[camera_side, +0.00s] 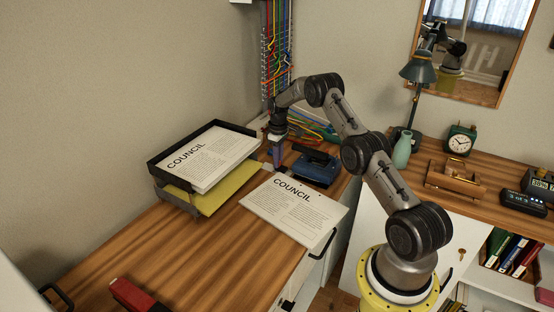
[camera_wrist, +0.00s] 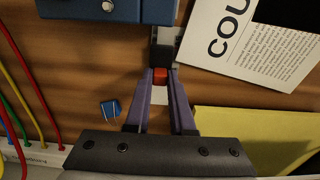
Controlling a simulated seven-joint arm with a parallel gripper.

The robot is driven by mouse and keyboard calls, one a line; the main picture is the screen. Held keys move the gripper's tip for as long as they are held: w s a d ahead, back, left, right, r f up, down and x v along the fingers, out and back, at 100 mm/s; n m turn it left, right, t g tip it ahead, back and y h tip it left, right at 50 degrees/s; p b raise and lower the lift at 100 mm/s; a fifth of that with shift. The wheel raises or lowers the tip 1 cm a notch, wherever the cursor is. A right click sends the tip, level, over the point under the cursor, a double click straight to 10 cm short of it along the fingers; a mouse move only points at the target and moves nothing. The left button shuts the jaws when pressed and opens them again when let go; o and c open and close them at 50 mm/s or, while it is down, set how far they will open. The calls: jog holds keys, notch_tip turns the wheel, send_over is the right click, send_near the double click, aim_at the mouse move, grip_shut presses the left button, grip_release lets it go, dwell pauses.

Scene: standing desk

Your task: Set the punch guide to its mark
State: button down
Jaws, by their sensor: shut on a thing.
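The blue hole punch (camera_side: 315,167) stands on the desk behind the loose paper stack. Its body (camera_wrist: 112,10) is at the top of the wrist view. A dark guide arm (camera_wrist: 163,50) sticks out from it toward my gripper, with a red-orange piece (camera_wrist: 160,76) at its end, which I take to be the punch guide. My gripper (camera_wrist: 160,78) has its purple fingers shut on the red-orange piece, one on each side. In the side view my gripper (camera_side: 277,158) is low beside the punch, and the guide is too small to tell. I cannot make out the mark.
A loose COUNCIL stack (camera_side: 295,212) lies close in front. A black tray (camera_side: 156,168) with papers and a yellow folder (camera_side: 216,199) stands to the left. A small blue piece (camera_wrist: 110,108) lies near my fingers. Coloured cables (camera_wrist: 35,75) run at the wrist view's left.

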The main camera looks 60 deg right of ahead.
jog(key=shift+s, duration=1.75)
jog(key=c, duration=0.8)
grip_release()
jog(key=shift+o, duration=0.2)
notch_tip(320, 180, up, 14)
